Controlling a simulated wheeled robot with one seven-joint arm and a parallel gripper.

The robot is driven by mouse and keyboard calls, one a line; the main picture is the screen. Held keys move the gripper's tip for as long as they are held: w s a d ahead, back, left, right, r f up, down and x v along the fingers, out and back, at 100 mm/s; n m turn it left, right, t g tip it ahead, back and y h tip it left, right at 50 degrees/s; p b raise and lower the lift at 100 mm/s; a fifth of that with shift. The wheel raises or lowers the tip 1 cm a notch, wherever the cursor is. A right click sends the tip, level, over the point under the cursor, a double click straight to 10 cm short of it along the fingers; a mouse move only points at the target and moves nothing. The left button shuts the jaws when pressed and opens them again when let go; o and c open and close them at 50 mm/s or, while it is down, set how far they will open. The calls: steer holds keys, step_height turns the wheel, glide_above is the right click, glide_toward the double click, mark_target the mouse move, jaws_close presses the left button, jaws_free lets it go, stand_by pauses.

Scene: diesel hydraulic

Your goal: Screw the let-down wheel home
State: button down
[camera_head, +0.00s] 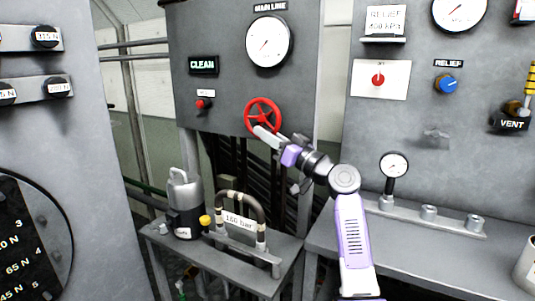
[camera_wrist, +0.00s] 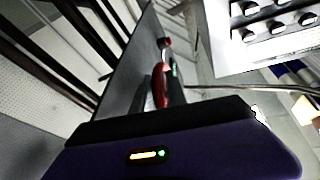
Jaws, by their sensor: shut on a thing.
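The red spoked handwheel (camera_head: 262,117) is on the lower right of the grey panel, below the main line gauge (camera_head: 269,42). My gripper (camera_head: 262,132) reaches up to its lower rim from the right and is shut on it. In the wrist view the wheel (camera_wrist: 160,85) shows nearly edge-on as a red shape between the dark fingers. The wheel's label, if it has one, is not visible.
A small red knob (camera_head: 203,104) sits left of the wheel under a CLEAN sign (camera_head: 203,65). Below, a low bench (camera_head: 275,262) carries a grey canister (camera_head: 185,193) and a bent pipe. The relief panel (camera_head: 400,130) stands to the right.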

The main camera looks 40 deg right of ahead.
steer(key=shift+w+a+f+m+t+b, duration=0.25)
steer(key=shift+t+b, duration=0.45)
steer(key=shift+b, duration=2.45)
steer(key=shift+w+a+f+m+t+b, duration=0.15)
steer(key=shift+w+a+f+t+b, duration=0.4)
steer(key=shift+b, duration=2.55)
steer(key=r+t+b, duration=0.1)
steer(key=b, duration=0.2)
steer(key=shift+d+b, duration=0.1)
steer(key=shift+b, duration=0.25)
steer(key=shift+r+t+b, duration=0.2)
steer(key=shift+t+b, duration=0.05)
steer(key=shift+b, duration=0.25)
steer(key=c, duration=1.5)
jaws_free()
steer(key=shift+o, duration=0.2)
steer(key=shift+d+m, duration=0.1)
steer(key=shift+m, duration=0.2)
steer(key=shift+s+d, duration=0.1)
